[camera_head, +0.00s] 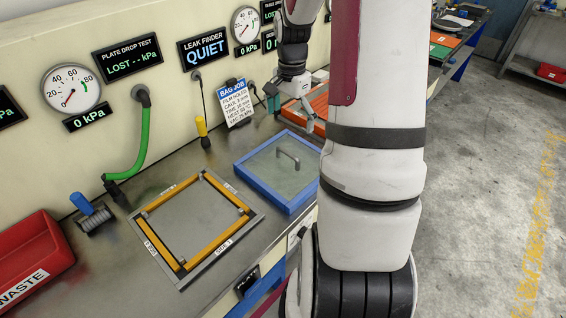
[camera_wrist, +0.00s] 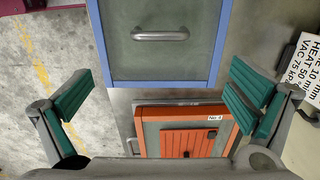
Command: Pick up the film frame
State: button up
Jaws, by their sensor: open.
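A flat blue-rimmed frame (camera_head: 318,196) with a grey-green sheet and a raised bar handle lies on the bench. It looks like the film frame, though no label names it. In the wrist view, the blue-rimmed frame (camera_wrist: 160,83) is at the top centre, with its handle running across. My gripper (camera_head: 292,104) is behind it in the head view, near the wall. In the wrist view, my gripper (camera_wrist: 158,97) has its teal pads wide apart, with nothing between them touching. My arm hides part of the bench on the right.
An orange frame (camera_wrist: 150,106) marked No. 4, with an orange slatted piece, lies below my gripper. A yellow-barred square frame (camera_head: 205,239) lies left of the blue one. A red waste bin (camera_head: 28,262), a roller (camera_head: 92,215) and a green hose (camera_head: 140,150) stand further left.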

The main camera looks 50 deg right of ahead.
aim_at(288, 152)
notch_tip(288, 152, down, 7)
jog(key=shift+a+f, duration=0.1)
jog(key=shift+a+f+p, duration=0.15)
jog(key=shift+f+p, duration=0.2)
jog(key=shift+f, duration=0.95)
jog(key=shift+a+f+p, duration=0.15)
jog(key=shift+f+p, duration=0.15)
jog(key=shift+f, duration=1)
jog(key=shift+c, duration=0.6)
jog(key=c, duration=1.9)
jog(key=shift+r, duration=0.1)
jog(key=shift+w+r, duration=0.1)
jog(key=shift+r, duration=0.75)
jog(key=shift+s+a+r+b, duration=0.1)
jog(key=shift+s+r+b, duration=0.1)
jog(key=shift+r, duration=0.25)
jog(key=shift+s+r+b, duration=0.1)
jog(key=shift+r+b, duration=0.05)
jog(key=shift+r, duration=0.3)
jog(key=s+a, duration=0.3)
jog(key=s, duration=0.4)
jog(key=s+a+r, duration=0.1)
jog(key=s+a, duration=0.3)
jog(key=s, duration=0.2)
jog(key=shift+s+r, duration=0.2)
jog(key=shift+s, duration=0.2)
